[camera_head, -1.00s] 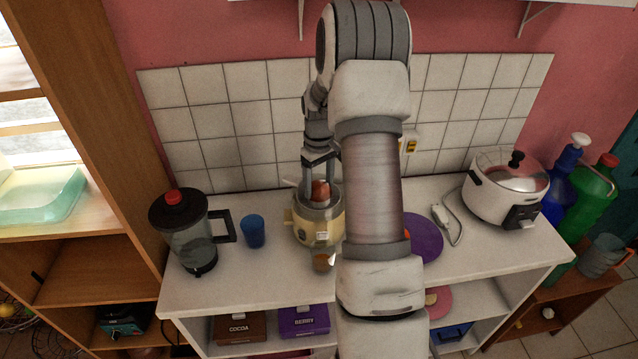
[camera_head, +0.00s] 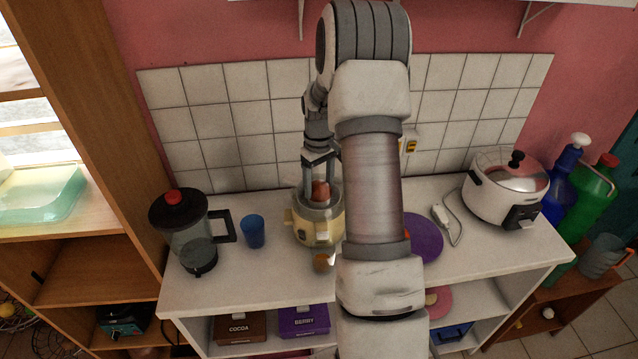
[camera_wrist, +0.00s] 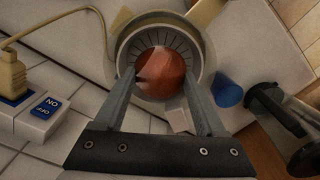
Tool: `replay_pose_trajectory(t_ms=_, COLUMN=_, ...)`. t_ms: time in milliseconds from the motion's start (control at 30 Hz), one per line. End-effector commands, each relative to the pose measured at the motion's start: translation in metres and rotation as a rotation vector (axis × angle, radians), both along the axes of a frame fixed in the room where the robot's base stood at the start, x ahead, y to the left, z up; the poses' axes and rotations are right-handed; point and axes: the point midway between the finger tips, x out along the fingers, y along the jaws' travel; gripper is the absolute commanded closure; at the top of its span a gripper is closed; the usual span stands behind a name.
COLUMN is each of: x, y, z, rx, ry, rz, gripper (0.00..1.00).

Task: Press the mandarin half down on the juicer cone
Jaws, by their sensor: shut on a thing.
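The juicer (camera_head: 318,229) is cream coloured with a grey bowl and stands on the white counter. In the wrist view its slotted grey bowl (camera_wrist: 190,42) surrounds the reddish-orange mandarin half (camera_wrist: 160,73). The mandarin half also shows in the head view (camera_head: 320,191), inside the bowl's mouth. My gripper (camera_wrist: 160,88) points down into the bowl, with its fingers on either side of the mandarin half and shut on it. The juicer cone is hidden under the fruit, so I cannot tell how firmly the two touch.
A blue cup (camera_head: 254,231) and a blender jug (camera_head: 190,232) stand left of the juicer. A purple plate (camera_head: 424,237) and a rice cooker (camera_head: 503,190) are to the right. The counter's front left is clear.

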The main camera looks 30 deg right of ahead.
Motion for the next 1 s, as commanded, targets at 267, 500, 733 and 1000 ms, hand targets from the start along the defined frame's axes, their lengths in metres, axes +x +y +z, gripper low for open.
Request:
replay_pose_trajectory(t_ms=267, x=-0.001, y=0.000, z=0.007, rx=0.001, ry=0.002, rz=0.000, gripper=0.76)
replay_pose_trajectory(t_ms=500, x=0.000, y=0.000, z=0.019, rx=0.001, ry=0.001, rz=0.000, gripper=0.76)
replay_pose_trajectory(t_ms=733, x=0.000, y=0.000, z=0.031, rx=0.000, ry=0.000, rz=0.000, gripper=0.76)
replay_pose_trajectory(t_ms=1000, x=0.000, y=0.000, z=0.045, rx=-0.001, ry=-0.001, rz=0.000, gripper=0.76)
